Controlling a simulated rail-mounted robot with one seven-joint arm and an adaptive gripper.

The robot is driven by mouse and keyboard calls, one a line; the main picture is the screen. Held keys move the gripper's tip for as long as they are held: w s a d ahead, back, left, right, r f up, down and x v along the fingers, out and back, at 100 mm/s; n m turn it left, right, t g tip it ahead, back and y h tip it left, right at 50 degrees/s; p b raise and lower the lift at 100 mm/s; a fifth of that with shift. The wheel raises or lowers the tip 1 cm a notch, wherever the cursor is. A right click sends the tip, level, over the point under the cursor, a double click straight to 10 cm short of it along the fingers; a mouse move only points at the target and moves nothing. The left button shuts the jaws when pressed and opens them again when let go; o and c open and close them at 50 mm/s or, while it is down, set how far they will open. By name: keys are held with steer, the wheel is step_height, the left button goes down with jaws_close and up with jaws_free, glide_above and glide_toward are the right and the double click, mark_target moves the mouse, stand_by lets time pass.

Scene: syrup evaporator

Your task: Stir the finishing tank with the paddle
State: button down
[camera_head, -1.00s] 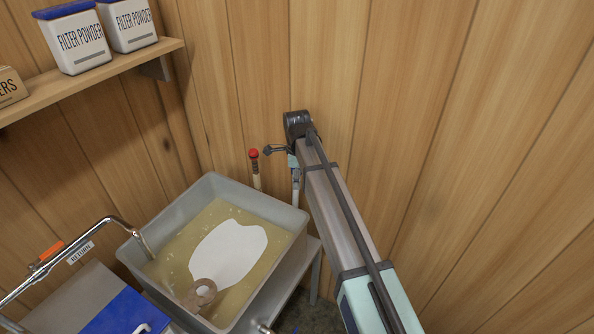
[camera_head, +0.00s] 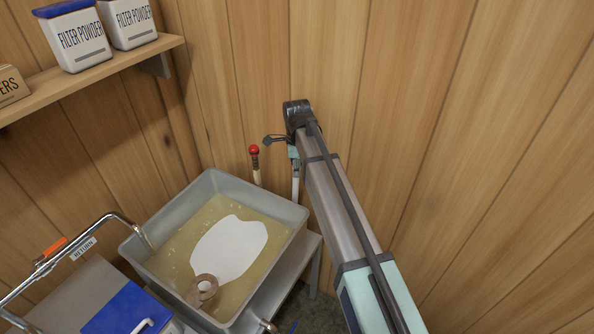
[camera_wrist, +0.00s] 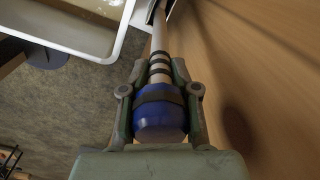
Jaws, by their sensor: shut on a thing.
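The finishing tank (camera_head: 268,195) is a grey, open rectangular pan of cloudy yellowish liquid with a white patch on it; its pale rim (camera_wrist: 127,28) also shows in the wrist view. My gripper (camera_wrist: 158,72) is shut around a handle with a blue knob (camera_wrist: 160,118), dark bands and a pale shaft (camera_wrist: 159,35), apparently the paddle. In the head view the pale shaft (camera_head: 295,188) hangs beside the tank's right back corner, outside the rim, below my gripper, which my arm mostly hides. The paddle's lower end is hidden.
A red-knobbed banded handle (camera_head: 254,152) stands upright behind the tank's back rim. A return pipe (camera_head: 118,217) with an orange lever reaches the left rim. Wooden walls (camera_head: 420,110) close off back and right.

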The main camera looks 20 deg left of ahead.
steer(key=shift+r+p, duration=3.4)
steer(key=shift+r, duration=4.85)
